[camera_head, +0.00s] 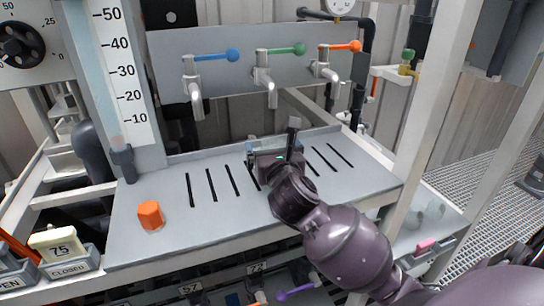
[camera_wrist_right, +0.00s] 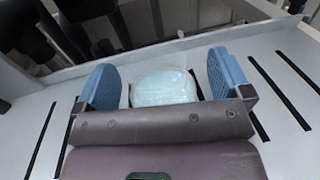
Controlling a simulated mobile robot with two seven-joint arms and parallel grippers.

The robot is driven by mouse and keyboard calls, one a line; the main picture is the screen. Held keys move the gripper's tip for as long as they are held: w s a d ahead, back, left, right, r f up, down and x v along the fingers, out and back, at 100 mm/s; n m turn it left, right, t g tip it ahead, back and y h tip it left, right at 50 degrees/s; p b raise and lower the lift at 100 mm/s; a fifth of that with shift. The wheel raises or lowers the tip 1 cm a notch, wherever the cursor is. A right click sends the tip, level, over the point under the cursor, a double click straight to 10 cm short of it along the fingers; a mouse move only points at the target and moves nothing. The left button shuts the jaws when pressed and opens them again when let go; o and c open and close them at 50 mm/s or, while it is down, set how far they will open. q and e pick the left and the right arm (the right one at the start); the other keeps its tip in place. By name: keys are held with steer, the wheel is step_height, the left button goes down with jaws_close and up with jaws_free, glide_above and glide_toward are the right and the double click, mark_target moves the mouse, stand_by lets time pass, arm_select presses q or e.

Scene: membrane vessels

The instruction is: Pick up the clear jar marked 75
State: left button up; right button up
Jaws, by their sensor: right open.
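A clear, round-topped jar (camera_wrist_right: 163,87) stands on the grey slotted shelf in the right wrist view, between the two blue-padded fingers of my right gripper (camera_wrist_right: 164,78). The gripper is open, with a gap showing on each side of the jar. No marking on the jar can be read from here. In the head view my right gripper (camera_head: 273,145) is low over the back middle of the shelf and hides most of the jar. My left gripper is not in view.
An orange cap (camera_head: 150,215) stands on the shelf (camera_head: 130,240) at left. Blue (camera_head: 213,57), green (camera_head: 284,50) and orange (camera_head: 343,46) tap handles are on the panel behind. A white post (camera_head: 425,110) rises at right.

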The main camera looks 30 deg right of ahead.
steer(key=c, duration=1.2)
steer(key=shift+r, duration=0.1)
